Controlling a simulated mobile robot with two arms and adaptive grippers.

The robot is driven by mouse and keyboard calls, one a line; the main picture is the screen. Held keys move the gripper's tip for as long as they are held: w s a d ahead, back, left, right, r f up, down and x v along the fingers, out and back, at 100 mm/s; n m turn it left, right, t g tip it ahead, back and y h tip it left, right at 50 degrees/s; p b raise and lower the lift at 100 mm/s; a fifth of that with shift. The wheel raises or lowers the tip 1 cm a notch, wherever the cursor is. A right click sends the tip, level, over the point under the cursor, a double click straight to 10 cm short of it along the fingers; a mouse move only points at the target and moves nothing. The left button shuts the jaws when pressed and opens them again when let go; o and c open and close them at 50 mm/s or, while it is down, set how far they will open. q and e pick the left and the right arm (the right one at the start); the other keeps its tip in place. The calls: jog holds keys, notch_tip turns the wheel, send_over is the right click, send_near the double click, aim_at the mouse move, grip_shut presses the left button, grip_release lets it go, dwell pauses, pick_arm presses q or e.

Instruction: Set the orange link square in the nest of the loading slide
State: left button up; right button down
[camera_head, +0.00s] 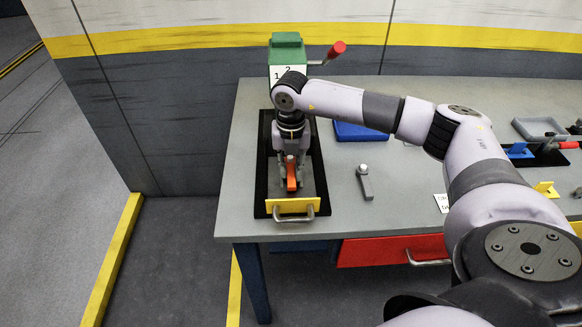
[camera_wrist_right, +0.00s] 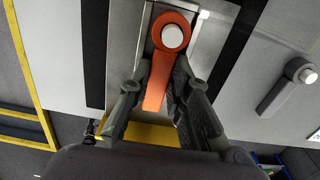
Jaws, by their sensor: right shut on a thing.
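The orange link (camera_head: 291,183) is over the loading slide, its long axis running along the slide. In the wrist view the orange link (camera_wrist_right: 155,88) shows a round end with a pale round top and a tapering arm pointing toward my palm. My right gripper (camera_head: 290,170) comes down from above and is shut on the link, with one finger on each side of its arm. The loading slide (camera_head: 263,185) has dark side rails, a grey bed and a yellow front with a handle. The nest is hidden under the link and gripper; I cannot tell whether the link touches it. My left gripper is not in view.
A grey link (camera_head: 365,183) lies on the table right of the slide. A green unit (camera_head: 287,48) with a red-knobbed lever (camera_head: 337,49) stands behind the slide. A blue tray (camera_head: 358,132) and a grey tray (camera_head: 537,128) are farther right. The table's front edge is close to the slide's handle.

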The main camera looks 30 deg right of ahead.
jog(key=c, duration=1.4)
grip_release()
notch_tip(320, 180, up, 12)
